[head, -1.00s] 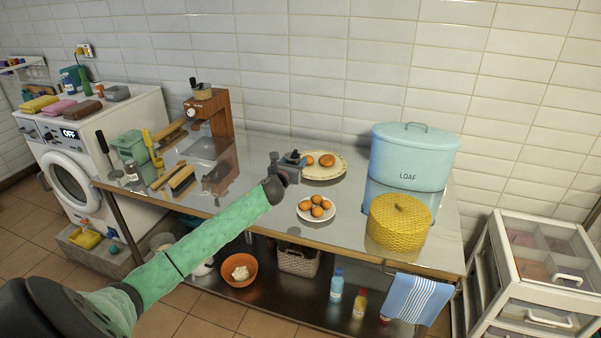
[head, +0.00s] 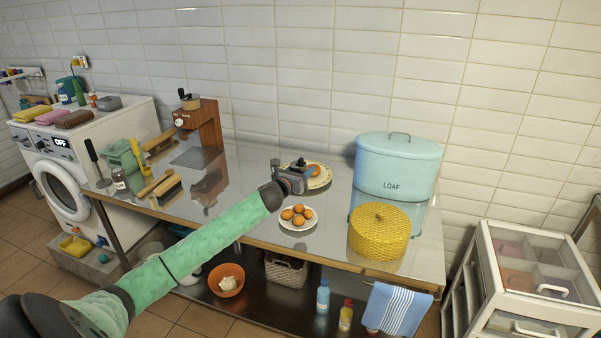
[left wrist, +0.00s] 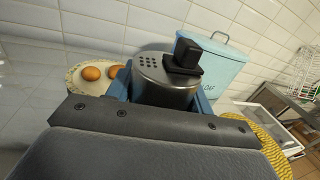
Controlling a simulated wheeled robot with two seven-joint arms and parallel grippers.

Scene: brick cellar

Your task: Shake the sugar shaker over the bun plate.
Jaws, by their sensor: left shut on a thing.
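The sugar shaker (left wrist: 168,83) is a metal cylinder with a perforated top and a black knob or flap. It sits between the blue fingers of my left gripper (head: 300,178), which is shut on it. In the head view it is small and partly hidden by the gripper. The cream bun plate (head: 322,182) lies at the back of the steel table, with round brown buns on it. My gripper is above its near left edge and covers part of it. The wrist view shows the plate (left wrist: 74,82) with two buns left of the shaker. My right gripper is not in view.
A white plate (head: 285,223) of several brown eggs lies just in front. To the right stand a blue LOAF bin (head: 397,165) and a yellow lidded basket (head: 378,232). A wooden coffee grinder (head: 205,125) and brushes are left. Bare table (head: 245,170) lies left of the plates.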

